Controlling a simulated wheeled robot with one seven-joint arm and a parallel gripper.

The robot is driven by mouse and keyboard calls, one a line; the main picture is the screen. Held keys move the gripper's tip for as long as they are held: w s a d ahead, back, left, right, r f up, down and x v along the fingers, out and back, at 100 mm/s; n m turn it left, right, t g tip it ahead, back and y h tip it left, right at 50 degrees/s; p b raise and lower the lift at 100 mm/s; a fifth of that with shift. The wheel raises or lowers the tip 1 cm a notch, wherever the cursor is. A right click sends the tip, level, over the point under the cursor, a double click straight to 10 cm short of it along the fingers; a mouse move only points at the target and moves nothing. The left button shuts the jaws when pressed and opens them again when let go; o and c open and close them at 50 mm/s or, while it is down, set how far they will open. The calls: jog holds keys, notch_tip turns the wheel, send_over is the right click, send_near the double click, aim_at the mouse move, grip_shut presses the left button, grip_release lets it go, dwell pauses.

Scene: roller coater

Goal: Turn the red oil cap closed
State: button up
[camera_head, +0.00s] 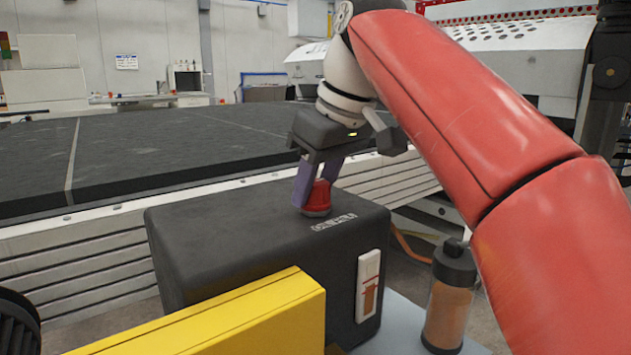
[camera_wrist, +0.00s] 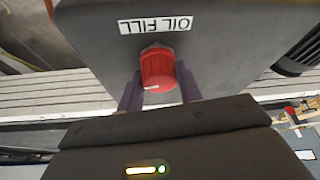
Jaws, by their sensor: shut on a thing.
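The red oil cap (camera_head: 318,196) sits on top of a dark grey box (camera_head: 240,235), beside a white label. In the wrist view the cap (camera_wrist: 158,69) shows a white mark on its lower left edge, and the label (camera_wrist: 155,26) reads "OIL FILL" upside down. My gripper (camera_head: 316,188) points down at the cap, with its purple fingers on either side of it. In the wrist view my gripper (camera_wrist: 160,90) has a finger at the left and right of the cap, shut on it.
A yellow block (camera_head: 220,325) stands in front of the box. A dark-capped bottle (camera_head: 449,300) with amber contents stands at the right of the box. A long dark conveyor bed (camera_head: 150,150) with a pale slatted side runs behind.

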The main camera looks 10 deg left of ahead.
jog(key=m+p, duration=0.1)
jog(key=m, duration=0.1)
jog(key=m+t+h+p, duration=0.1)
jog(key=m+p, duration=0.1)
jog(key=shift+r+m, duration=0.2)
jog(key=shift+m, duration=0.2)
jog(key=m+h, duration=0.1)
jog(key=m, duration=0.1)
jog(key=m+t+p, duration=0.1)
jog(key=m, duration=0.1)
jog(key=shift+f+m+h, duration=0.15)
jog(key=shift+m+h, duration=0.15)
jog(key=shift+h, duration=0.1)
jog(key=m+h, duration=0.2)
jog(key=m, duration=0.3)
jog(key=shift+a, duration=0.1)
jog(key=m+h, duration=0.1)
jog(key=m, duration=0.2)
jog(key=m+h, duration=0.1)
jog(key=m, duration=0.1)
jog(key=shift+m+g, duration=0.3)
jog(key=shift+m, duration=0.1)
jog(key=o, duration=1)
